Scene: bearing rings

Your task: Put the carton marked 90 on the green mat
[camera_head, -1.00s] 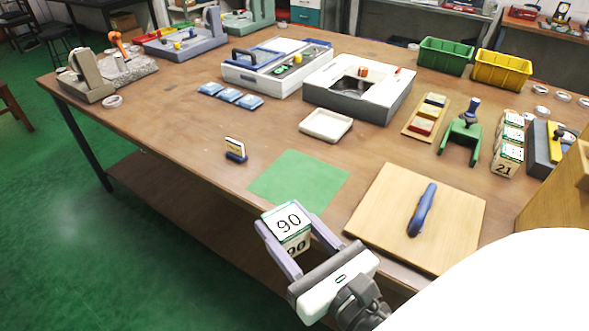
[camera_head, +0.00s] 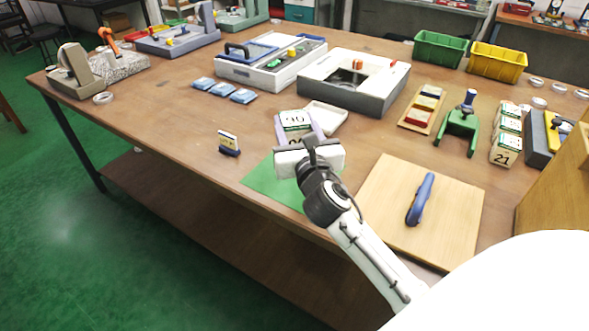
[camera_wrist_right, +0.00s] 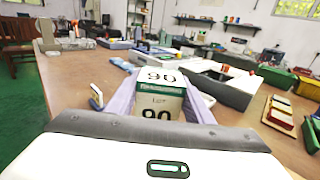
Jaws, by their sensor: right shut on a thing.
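The carton marked 90 (camera_head: 294,121) is white with a green band. My right gripper (camera_head: 300,130) is shut on it, with a finger on either side. The carton also shows between the fingers in the right wrist view (camera_wrist_right: 160,95). In the head view it appears over the far part of the green mat (camera_head: 262,184). My gripper and arm hide part of the mat and the carton's lower part. I cannot tell the carton's height above the table. My left gripper is not in view.
A small upright card stand (camera_head: 229,143) is left of the mat. A wooden board with a blue handle (camera_head: 450,215) is to the right. More cartons (camera_head: 506,140) stand at the far right.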

